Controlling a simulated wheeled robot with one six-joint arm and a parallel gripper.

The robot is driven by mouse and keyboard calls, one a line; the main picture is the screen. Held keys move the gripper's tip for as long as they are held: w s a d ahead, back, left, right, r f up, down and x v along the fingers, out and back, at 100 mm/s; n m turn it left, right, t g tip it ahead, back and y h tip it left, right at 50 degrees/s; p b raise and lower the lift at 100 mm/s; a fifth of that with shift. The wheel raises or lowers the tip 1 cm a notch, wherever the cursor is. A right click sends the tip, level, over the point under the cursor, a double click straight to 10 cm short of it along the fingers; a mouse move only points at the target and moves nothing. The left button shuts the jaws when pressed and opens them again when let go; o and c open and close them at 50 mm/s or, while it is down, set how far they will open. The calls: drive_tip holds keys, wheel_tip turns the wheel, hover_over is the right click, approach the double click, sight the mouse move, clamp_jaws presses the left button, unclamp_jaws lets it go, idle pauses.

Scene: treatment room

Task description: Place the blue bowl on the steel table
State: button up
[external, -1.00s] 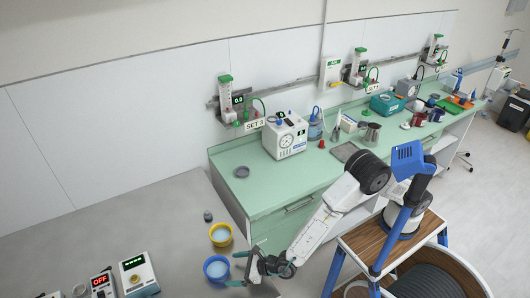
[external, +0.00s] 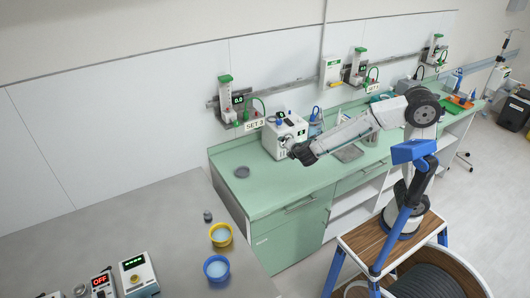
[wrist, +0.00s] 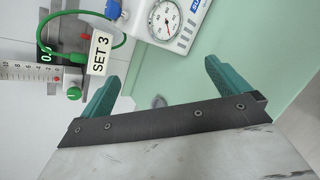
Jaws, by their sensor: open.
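The blue bowl (external: 216,268) sits upright on the grey steel table (external: 130,220), near its right side, with something pale inside. My gripper (external: 297,152) is raised over the green counter, in front of the white gauge device, away from the bowl. In the wrist view my gripper (wrist: 160,72) is open, its two green fingers wide apart with nothing held between them. The bowl is not in the wrist view.
A yellow bowl (external: 221,235) stands just behind the blue bowl, with a small grey jar (external: 207,216) beyond it. Boxed devices (external: 138,276) stand at the table's front left. The gauge device (external: 285,137) stands on the green counter (external: 245,195). The table's middle is clear.

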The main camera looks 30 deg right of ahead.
drive_tip(key=s+d+r+m+g+h, duration=0.15)
drive_tip(key=s+d+m+g, duration=0.4)
drive_tip(key=d, duration=0.85)
drive_tip(key=s+d+r+m+g+h, duration=0.1)
drive_tip(key=s+d+r+m+g, duration=0.1)
drive_tip(key=s+d+m, duration=0.8)
drive_tip(key=s+d+f+m+g+y, duration=0.1)
drive_tip(key=s+d+m+y, duration=0.2)
drive_tip(key=s, duration=0.3)
drive_tip(key=s+d+f+m+g+y, duration=0.1)
drive_tip(key=s+d+m+g+y, duration=0.1)
drive_tip(key=s+m, duration=0.3)
drive_tip(key=shift+s+d+f+y, duration=0.4)
drive_tip(key=shift+s+d+y, duration=0.05)
drive_tip(key=shift+s+d, duration=0.3)
